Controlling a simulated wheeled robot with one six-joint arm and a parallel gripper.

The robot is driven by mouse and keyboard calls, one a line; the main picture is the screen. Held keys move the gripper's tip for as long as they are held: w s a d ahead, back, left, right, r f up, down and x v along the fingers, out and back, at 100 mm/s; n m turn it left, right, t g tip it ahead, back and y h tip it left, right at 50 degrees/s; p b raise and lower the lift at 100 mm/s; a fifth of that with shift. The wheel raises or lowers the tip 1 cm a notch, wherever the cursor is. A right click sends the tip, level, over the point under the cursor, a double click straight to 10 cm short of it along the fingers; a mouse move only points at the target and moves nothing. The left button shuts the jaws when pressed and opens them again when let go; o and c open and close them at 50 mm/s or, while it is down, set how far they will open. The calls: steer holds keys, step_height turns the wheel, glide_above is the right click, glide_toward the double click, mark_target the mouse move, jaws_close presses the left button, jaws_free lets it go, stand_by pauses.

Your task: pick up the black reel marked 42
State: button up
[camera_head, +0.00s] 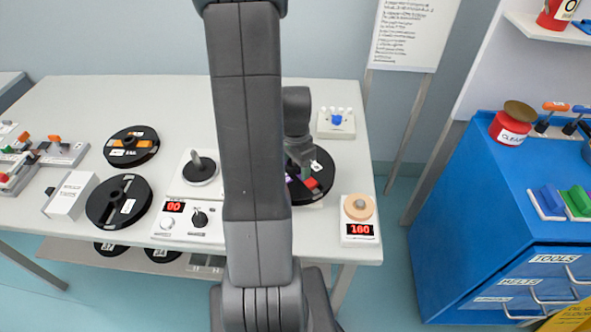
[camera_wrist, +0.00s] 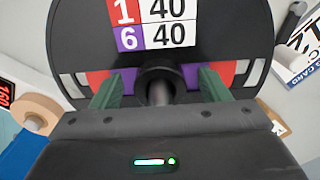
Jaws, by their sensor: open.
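My gripper (camera_wrist: 158,86) is open, its two green fingers on either side of the hub of a black reel (camera_wrist: 205,65). I cannot tell whether they touch it. This reel has red and purple patches and a label reading 1 40 and 6 40. In the head view the same reel (camera_head: 322,178) lies under my gripper (camera_head: 300,172), at the table's right side, partly hidden by my arm. Other black reels are a large one (camera_head: 101,212) and an orange-marked one (camera_head: 121,156) on the left, and two below the table edge (camera_head: 103,248) (camera_head: 155,257). I cannot read a 42 for certain on any.
The white table (camera_head: 75,105) has a spindle device (camera_head: 190,235) showing 00 and a scale-like box (camera_head: 358,239) showing 160. A white box (camera_head: 70,195) stands at left. A blue tool cabinet (camera_head: 470,200) stands right of the table, across a gap. The table's back left is clear.

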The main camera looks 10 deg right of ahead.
steer(key=c, duration=1.3)
